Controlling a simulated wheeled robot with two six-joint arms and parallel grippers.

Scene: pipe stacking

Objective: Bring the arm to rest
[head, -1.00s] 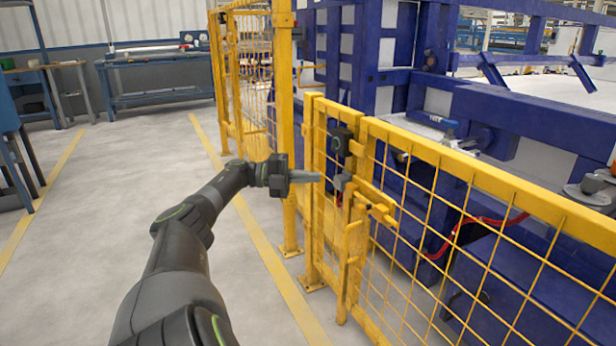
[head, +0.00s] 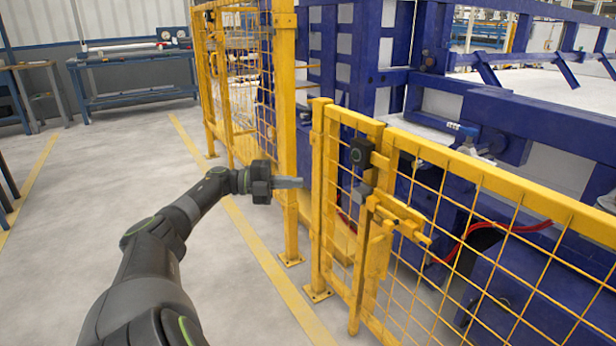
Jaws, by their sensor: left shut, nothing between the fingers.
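My left arm (head: 155,245) reaches in from the lower left of the head view, a dark grey jointed arm with green rings. My left gripper (head: 289,183) is at its end, pointing right, with its fingers shut and nothing between them. It is in front of the yellow fence, a little left of the gate latch (head: 398,215), and appears apart from it. My right arm and right gripper are not in view.
A yellow mesh fence with a gate (head: 480,240) runs along the right. A blue steel machine frame (head: 385,60) stands behind it. The grey floor (head: 120,170) at left is clear. A blue workbench (head: 135,85) stands at the back left.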

